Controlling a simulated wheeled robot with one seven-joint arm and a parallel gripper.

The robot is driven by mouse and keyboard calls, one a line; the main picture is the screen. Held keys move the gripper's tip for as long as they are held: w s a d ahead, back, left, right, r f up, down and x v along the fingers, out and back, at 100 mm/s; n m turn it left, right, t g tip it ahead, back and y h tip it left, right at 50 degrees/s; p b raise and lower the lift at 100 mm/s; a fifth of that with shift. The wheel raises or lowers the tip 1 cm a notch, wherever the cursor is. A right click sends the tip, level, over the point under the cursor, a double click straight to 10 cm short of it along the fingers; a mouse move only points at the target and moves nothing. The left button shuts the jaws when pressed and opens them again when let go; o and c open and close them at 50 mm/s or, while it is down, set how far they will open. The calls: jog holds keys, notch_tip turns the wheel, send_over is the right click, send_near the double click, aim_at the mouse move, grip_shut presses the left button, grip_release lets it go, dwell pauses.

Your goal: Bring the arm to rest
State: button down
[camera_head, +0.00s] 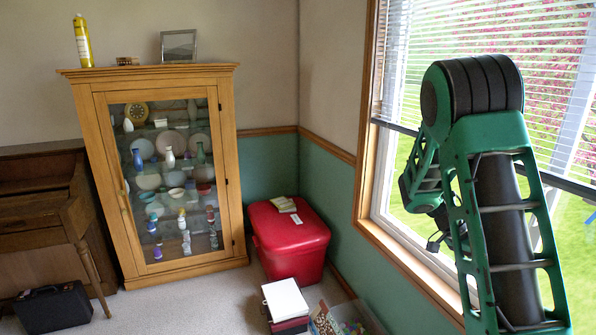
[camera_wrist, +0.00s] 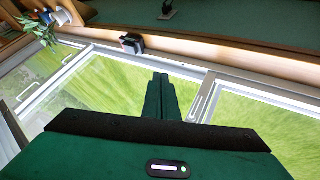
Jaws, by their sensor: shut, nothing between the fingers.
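My gripper (camera_wrist: 161,78) shows in the wrist view as two dark green fingers pressed together, with nothing between them. Beyond the fingertips are the window glass and white frame; the gap to them is hard to judge. In the head view my green and black arm stands folded at the right, in front of the window (camera_head: 398,195). Its upper link rises to a rounded joint near the blinds, and the far part hangs down behind it. The fingers are not clearly visible there, hidden mostly by the arm's near link.
A wooden glass cabinet (camera_head: 241,215) holds vases and plates. A red box (camera_head: 290,240) stands in the corner, with a white-topped box (camera_head: 285,299) before it. In the wrist view a small black object (camera_wrist: 131,43) and a plant (camera_wrist: 37,28) are near the window frame.

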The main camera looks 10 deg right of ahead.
jog(key=s+a+r+n+t+y, duration=0.2)
jog(key=s+a+n, duration=0.4)
jog(key=s+a, duration=0.3)
jog(key=s+a+r+n+t+y, duration=0.3)
jog(key=s+a+r+n, duration=0.3)
jog(key=s+a, duration=0.3)
jog(key=shift+s+a+r+t+y, duration=0.2)
jog(key=shift+s+a+t+y, duration=0.1)
jog(key=shift+a+y, duration=0.5)
